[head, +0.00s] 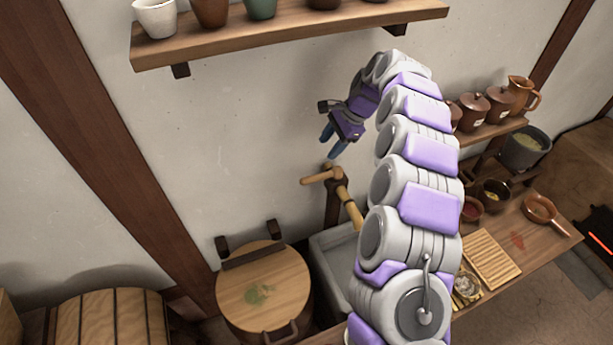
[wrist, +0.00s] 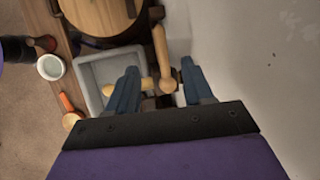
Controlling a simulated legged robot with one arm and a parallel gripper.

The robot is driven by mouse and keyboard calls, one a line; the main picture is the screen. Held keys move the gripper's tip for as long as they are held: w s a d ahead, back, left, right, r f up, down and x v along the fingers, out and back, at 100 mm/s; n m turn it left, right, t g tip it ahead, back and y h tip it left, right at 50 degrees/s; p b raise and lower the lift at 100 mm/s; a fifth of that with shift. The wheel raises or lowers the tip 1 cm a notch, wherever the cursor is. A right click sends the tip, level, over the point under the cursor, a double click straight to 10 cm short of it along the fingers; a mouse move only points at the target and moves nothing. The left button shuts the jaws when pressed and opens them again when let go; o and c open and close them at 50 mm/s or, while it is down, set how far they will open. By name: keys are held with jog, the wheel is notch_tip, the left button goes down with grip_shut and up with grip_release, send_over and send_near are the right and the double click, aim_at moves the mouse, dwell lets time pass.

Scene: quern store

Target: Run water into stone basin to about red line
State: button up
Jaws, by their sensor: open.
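The wooden tap's handle (head: 318,178) points left from a dark post on the wall, and its spout (head: 351,207) slants down over the stone basin. My gripper (head: 331,142) is open and empty just above the tap in the head view. In the wrist view, the handle (wrist: 160,48) and the tap's rounded top lie between the spread blue fingers of my gripper (wrist: 159,68), with no clear contact. The grey stone basin (head: 322,266) is partly hidden by my arm. It also shows in the wrist view (wrist: 87,69). I see no red line or running water; the water level cannot be told.
A round wooden lid (head: 262,288) with a green stain is left of the basin. A shelf of pots (head: 290,35) hangs above. A bench (head: 540,255) at right carries bowls, a slatted board (head: 488,258) and a pan (head: 541,210). The wall is close to my gripper.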

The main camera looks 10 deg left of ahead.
aim_at(305, 179)
jog(key=x, duration=1.7)
jog(key=shift+d, duration=0.15)
jog(key=shift+c, duration=0.3)
grip_shut()
